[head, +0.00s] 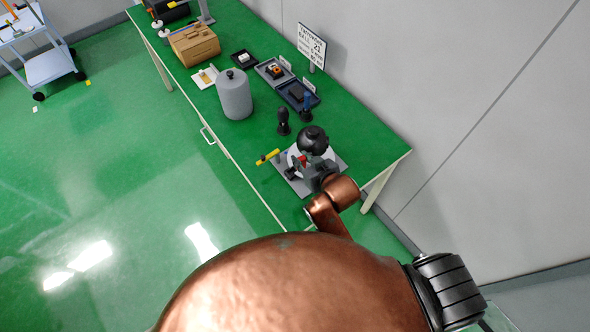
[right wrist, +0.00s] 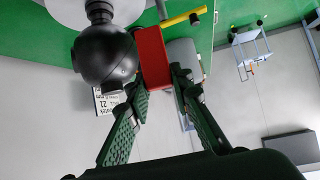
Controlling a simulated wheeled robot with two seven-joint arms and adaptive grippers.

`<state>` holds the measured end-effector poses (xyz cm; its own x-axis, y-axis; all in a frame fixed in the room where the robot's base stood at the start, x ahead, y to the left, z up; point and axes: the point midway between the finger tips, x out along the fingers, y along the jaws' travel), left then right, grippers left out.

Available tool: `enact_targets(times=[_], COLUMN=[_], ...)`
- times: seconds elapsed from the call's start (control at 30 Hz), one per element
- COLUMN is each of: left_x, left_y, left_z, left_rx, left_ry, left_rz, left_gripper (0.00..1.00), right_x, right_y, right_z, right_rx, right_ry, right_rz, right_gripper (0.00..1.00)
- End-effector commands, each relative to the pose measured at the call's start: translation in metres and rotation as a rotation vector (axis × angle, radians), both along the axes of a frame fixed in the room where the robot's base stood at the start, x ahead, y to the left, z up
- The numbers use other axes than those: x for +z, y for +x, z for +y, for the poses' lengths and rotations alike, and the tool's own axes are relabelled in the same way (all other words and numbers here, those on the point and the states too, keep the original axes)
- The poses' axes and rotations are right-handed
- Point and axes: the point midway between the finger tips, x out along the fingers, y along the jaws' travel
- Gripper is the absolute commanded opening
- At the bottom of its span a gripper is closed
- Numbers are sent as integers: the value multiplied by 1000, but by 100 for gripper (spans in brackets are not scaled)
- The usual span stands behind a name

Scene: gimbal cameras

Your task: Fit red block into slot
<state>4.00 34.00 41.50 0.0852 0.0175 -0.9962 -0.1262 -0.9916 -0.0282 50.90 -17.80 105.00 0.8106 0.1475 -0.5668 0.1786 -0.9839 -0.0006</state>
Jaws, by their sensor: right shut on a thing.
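The red block (right wrist: 153,58) is between the green fingers of my right gripper (right wrist: 157,88) in the right wrist view, right beside a black ball-shaped gimbal camera (right wrist: 105,62). In the head view a small part of the red block (head: 303,160) shows by my right gripper (head: 316,170), below the gimbal camera (head: 313,140). The gripper is shut on the block, over a grey plate (head: 283,177) with a white round part (head: 294,158). I cannot make out the slot; the gripper and camera hide part of this area. My left gripper is not in view.
A yellow bar (head: 267,157) sticks out left of the camera. Behind on the green table (head: 200,110) stand a grey cylinder (head: 235,95), black upright pieces (head: 283,122), dark trays (head: 298,95), a wooden box (head: 194,45) and a sign (head: 311,46). A wall bounds the right.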

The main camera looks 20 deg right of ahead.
Motion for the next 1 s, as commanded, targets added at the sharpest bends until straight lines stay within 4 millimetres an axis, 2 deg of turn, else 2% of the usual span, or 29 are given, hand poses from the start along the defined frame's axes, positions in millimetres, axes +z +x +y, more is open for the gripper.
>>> enact_targets(times=[0.03,0.1,0.23,0.37,0.47,0.77,1.0], left_x=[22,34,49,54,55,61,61], left_y=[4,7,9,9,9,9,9], left_z=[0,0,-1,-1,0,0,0], left_rx=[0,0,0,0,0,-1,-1], left_ry=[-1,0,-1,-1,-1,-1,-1], left_rz=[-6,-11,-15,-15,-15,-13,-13], left_gripper=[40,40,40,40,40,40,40], right_x=[-1,-14,-31,-42,-50,-81,-123], right_y=[-10,-23,-44,-50,-36,33,67], right_z=[4,13,26,30,29,18,12], right_rx=[34,80,139,163,166,164,164], right_ry=[-7,-5,-2,0,-2,-1,0], right_rz=[10,11,8,2,-2,-1,0], right_gripper=[0,0,0,0,0,0,0])
